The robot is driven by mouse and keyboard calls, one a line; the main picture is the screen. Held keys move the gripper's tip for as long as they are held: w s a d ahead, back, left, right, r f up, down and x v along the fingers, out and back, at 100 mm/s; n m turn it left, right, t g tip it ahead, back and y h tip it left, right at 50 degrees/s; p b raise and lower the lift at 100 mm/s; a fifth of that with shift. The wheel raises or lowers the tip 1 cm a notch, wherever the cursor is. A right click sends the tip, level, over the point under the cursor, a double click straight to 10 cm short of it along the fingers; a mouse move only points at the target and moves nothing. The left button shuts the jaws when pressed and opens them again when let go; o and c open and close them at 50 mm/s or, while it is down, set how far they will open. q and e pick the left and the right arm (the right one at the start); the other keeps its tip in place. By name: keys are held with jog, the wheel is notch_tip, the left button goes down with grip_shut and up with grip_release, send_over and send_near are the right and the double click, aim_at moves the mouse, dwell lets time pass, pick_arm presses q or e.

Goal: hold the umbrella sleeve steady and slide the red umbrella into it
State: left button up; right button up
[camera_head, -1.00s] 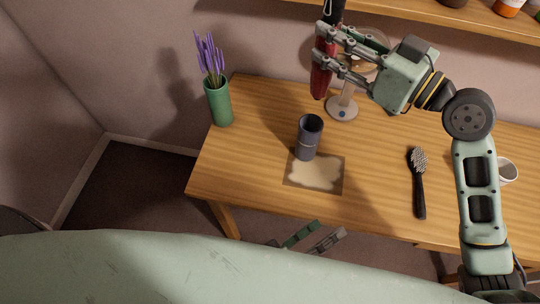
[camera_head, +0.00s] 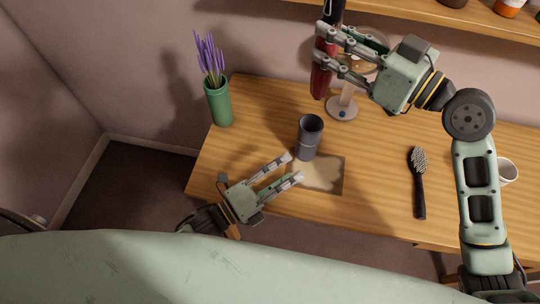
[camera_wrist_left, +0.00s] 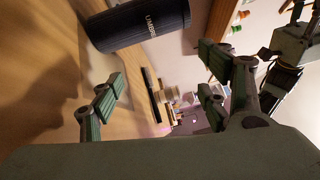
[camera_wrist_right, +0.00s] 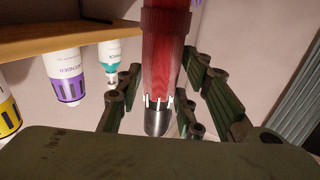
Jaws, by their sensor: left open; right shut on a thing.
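The dark umbrella sleeve (camera_head: 309,138) stands upright on the table, at the back edge of a pale mat (camera_head: 325,175). It also shows in the left wrist view (camera_wrist_left: 140,24), with part of a printed word on it. My left gripper (camera_head: 295,168) is open and empty, just in front of the sleeve and apart from it. My right gripper (camera_head: 318,42) is shut on the red umbrella (camera_head: 321,80) and holds it upright above the table, behind and above the sleeve. In the right wrist view the umbrella (camera_wrist_right: 165,50) runs between the fingers.
A green vase (camera_head: 219,102) with purple flowers stands at the table's left end. A round mirror's base (camera_head: 342,108) is behind the sleeve. A black hairbrush (camera_head: 419,185) and a white cup (camera_head: 508,171) lie to the right. A shelf (camera_head: 430,18) with bottles is above.

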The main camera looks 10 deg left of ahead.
aim_at(299, 145)
pick_arm(q)
jog(key=w+a+m, duration=0.1)
jog(key=m, duration=0.3)
jog(key=w+a+m, duration=0.1)
jog(key=m, duration=0.4)
jog(key=w+a+f+m+g, duration=0.1)
jog(key=a+m, duration=0.1)
jog(key=m, duration=0.2)
jog(key=shift+w+a+m+h, duration=0.1)
jog(key=shift+w+m+h, duration=0.2)
jog(key=shift+w+m, duration=0.1)
jog(key=m, duration=0.1)
jog(key=w+a+m, duration=0.1)
jog(key=m, duration=0.1)
jog(key=shift+f+g, duration=0.15)
jog(key=shift+g, duration=0.25)
jog(key=x, duration=1.2)
jog(key=shift+s, duration=0.15)
